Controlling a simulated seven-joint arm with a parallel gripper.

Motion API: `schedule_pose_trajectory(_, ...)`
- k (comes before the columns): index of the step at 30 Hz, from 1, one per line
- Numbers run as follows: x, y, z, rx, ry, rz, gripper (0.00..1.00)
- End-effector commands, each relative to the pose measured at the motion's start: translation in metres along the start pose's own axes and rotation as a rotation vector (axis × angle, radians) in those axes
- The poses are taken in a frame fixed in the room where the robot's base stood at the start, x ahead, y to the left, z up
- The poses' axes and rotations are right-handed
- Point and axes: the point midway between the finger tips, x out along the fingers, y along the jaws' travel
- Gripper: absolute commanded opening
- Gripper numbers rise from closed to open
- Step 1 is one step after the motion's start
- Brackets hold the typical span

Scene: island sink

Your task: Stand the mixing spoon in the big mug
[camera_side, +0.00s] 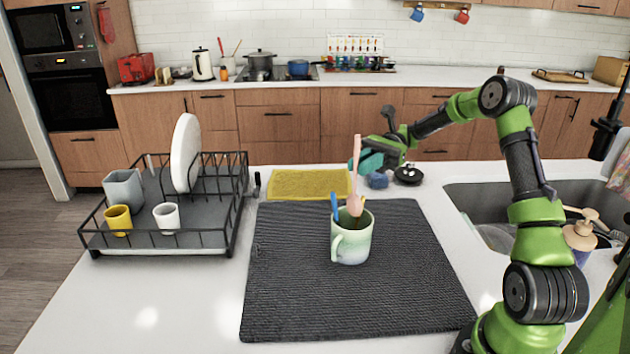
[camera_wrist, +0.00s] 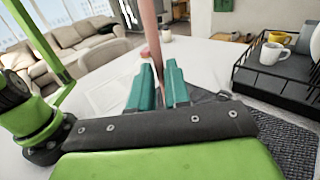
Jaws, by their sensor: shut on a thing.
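The big mug (camera_side: 351,246), pale green and white with its handle at the left, stands upright on the dark mat. A pink spoon (camera_side: 356,163), which I take for the mixing spoon, is near upright with its wider end down at the mug's mouth. How deep that end sits is unclear. My gripper (camera_side: 361,162) is shut on the spoon's shaft above the mug, its teal fingers reaching in from the right. In the wrist view the pink shaft (camera_wrist: 151,35) rises between the teal fingers (camera_wrist: 159,86). A blue utensil (camera_side: 335,208) leans in the mug's left side.
The dark mat (camera_side: 290,290) has free room around the mug. A yellow cloth (camera_side: 308,184) lies behind it. A dish rack (camera_side: 160,246) with a plate and cups stands left, the sink (camera_side: 480,193) right. A black dish (camera_side: 408,175) and small blue object (camera_side: 377,180) sit behind the mug.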

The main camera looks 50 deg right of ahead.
Motion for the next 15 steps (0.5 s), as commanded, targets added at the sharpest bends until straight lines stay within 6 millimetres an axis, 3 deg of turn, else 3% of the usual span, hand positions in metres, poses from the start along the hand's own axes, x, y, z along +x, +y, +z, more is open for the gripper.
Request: schedule_pose_trajectory(15,0.0,0.0,-0.042,0.0,-0.001,0.0,0.0)
